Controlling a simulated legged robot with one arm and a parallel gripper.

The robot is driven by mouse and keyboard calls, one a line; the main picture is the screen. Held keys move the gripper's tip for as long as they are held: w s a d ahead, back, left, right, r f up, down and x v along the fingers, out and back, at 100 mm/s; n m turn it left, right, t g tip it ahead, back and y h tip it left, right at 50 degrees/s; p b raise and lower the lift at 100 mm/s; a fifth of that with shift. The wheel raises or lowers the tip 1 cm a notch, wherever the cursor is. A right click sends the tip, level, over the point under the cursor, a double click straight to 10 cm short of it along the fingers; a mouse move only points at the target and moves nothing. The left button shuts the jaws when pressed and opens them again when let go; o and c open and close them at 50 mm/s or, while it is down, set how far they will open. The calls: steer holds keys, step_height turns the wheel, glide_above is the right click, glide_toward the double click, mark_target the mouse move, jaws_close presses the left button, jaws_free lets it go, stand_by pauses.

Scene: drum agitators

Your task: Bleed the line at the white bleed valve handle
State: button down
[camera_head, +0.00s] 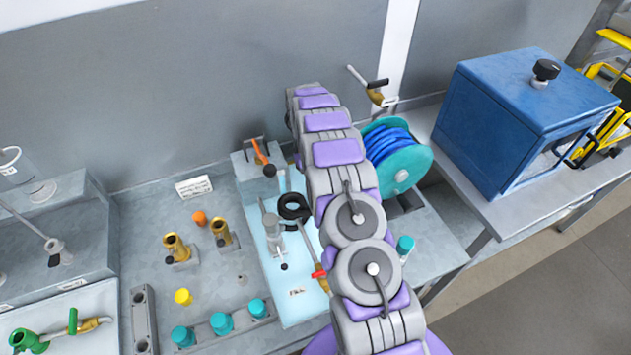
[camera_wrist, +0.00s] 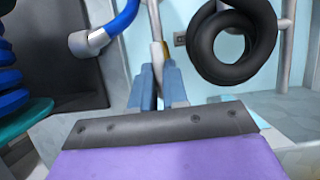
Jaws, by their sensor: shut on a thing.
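In the wrist view my gripper (camera_wrist: 157,72) has its two blue-grey fingers close together on a thin pale piece, the white bleed valve handle (camera_wrist: 157,52) as far as I can tell. A bit of brass and a pale rod (camera_wrist: 154,18) show just above the fingertips. The fingers cover most of the handle, so its angle is hard to tell. In the head view my arm hides the gripper and the handle. A brass valve (camera_head: 376,97) with a black lever and a pale rod stands behind my arm. A red-handled brass valve (camera_head: 319,274) lies at its left.
A black hose coil (camera_head: 293,207) hangs close beside the gripper and looms in the wrist view (camera_wrist: 235,45). A teal reel of blue hose (camera_head: 398,163) is on the other side. A blue cabinet (camera_head: 500,110) stands right. Brass fittings (camera_head: 176,247) and teal caps (camera_head: 222,322) stand left.

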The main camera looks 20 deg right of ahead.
steer(key=shift+s+f, duration=0.1)
steer(key=shift+s, duration=0.1)
steer(key=c, duration=1.4)
jaws_free()
steer(key=shift+o, duration=1.3)
steer(key=shift+w+r, duration=0.1)
steer(key=shift+r, duration=0.1)
steer(key=shift+w+r, duration=0.2)
steer(key=shift+r, duration=0.1)
steer(key=p+v, duration=0.3)
steer(key=v, duration=0.8)
steer(key=shift+a, duration=0.1)
steer(key=shift+r, duration=0.1)
